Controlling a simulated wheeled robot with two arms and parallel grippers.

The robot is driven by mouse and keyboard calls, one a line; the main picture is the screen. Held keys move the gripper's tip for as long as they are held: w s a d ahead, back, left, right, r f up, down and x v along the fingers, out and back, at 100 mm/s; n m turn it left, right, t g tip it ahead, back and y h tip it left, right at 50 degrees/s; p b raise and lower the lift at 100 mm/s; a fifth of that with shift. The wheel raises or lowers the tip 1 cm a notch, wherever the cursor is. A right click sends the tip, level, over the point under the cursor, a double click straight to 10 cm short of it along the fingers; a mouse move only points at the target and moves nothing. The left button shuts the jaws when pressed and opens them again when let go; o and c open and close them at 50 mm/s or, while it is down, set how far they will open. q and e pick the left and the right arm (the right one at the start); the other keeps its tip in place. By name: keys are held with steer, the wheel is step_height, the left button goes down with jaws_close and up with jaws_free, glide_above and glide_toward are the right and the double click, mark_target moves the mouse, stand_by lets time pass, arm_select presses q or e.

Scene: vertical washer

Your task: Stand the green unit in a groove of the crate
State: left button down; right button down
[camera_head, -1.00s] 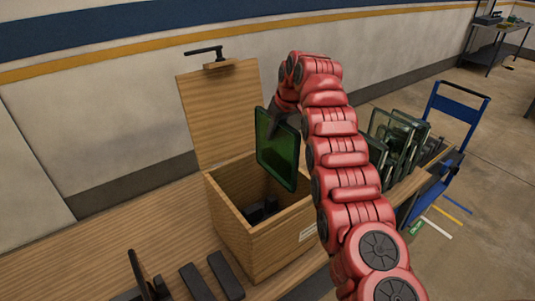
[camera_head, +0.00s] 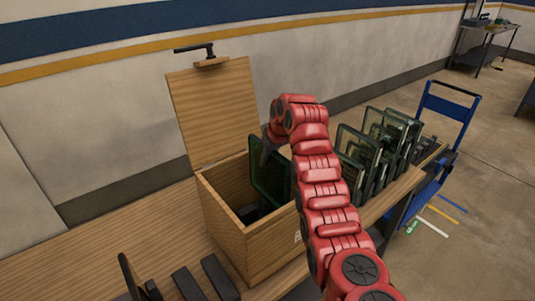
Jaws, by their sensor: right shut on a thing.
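The green unit (camera_head: 266,178) is a thin dark-framed green panel, held upright and partly inside the open wooden crate (camera_head: 226,224). My right gripper (camera_head: 268,148) is shut on its upper edge, with the red arm reaching over the crate's right side. The unit's lower edge is hidden behind the crate's front wall, so I cannot tell whether it sits in a groove. Dark pieces (camera_head: 250,212) show on the crate's floor. My left gripper is not in view.
The crate's hinged lid (camera_head: 215,108) stands open at the back. Several framed glass panels (camera_head: 385,145) stand to the right on the bench. Dark bars (camera_head: 220,277) lie in front of the crate. A blue trolley (camera_head: 448,110) stands at the far right.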

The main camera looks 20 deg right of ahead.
steer(key=p, duration=0.1)
glide_above(268, 192)
steer(key=w, duration=0.2)
steer(key=shift+d+f, duration=0.2)
steer(key=shift+f, duration=3.3)
steer(key=shift+s+f+p, duration=0.1)
steer(key=shift+f+p, duration=0.35)
steer(key=shift+f, duration=1.75)
steer(key=shift+f+b, duration=1.45)
steer(key=shift+f, duration=0.1)
steer(key=c, duration=0.6)
jaws_free()
steer(key=shift+c, duration=0.2)
steer(key=shift+f, duration=0.1)
